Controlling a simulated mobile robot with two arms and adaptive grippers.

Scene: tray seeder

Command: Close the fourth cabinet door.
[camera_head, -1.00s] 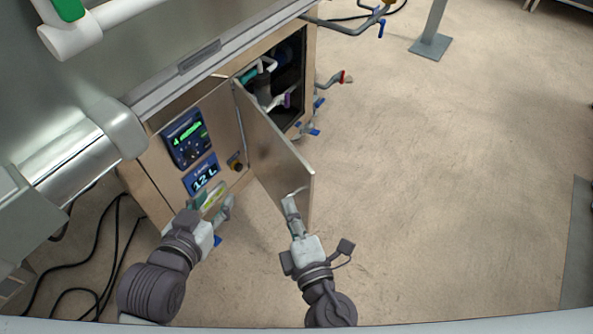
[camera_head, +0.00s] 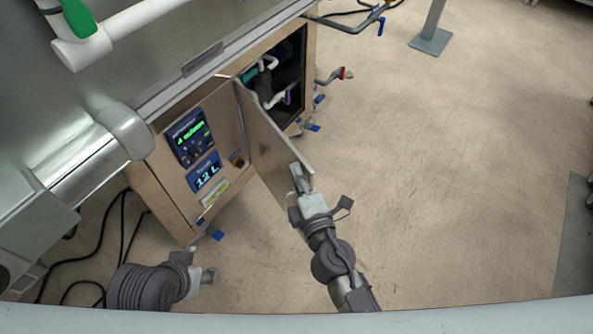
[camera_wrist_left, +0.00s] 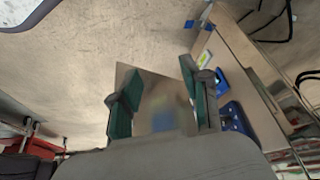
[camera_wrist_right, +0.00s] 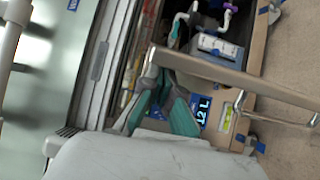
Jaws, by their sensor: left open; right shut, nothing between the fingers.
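The open metal cabinet door (camera_head: 270,140) swings out from the cabinet front, uncovering a dark compartment (camera_head: 289,75) with hoses and valves. My right gripper (camera_head: 298,178) is shut and empty, at the free edge of this door; whether it touches is unclear. In the right wrist view the door's edge (camera_wrist_right: 245,80) crosses just beyond my right fingers (camera_wrist_right: 158,108). My left gripper (camera_head: 203,262) is open, low in front of the cabinet and apart from it. In the left wrist view a reflective panel (camera_wrist_left: 155,90) shows between its fingers (camera_wrist_left: 165,100).
The cabinet's front panel (camera_head: 225,118) left of the door carries a green-lit display (camera_head: 189,137) and a blue readout (camera_head: 203,172). Valves with handles (camera_head: 340,75) stick out past the far corner. Black cables (camera_head: 118,235) lie at the left.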

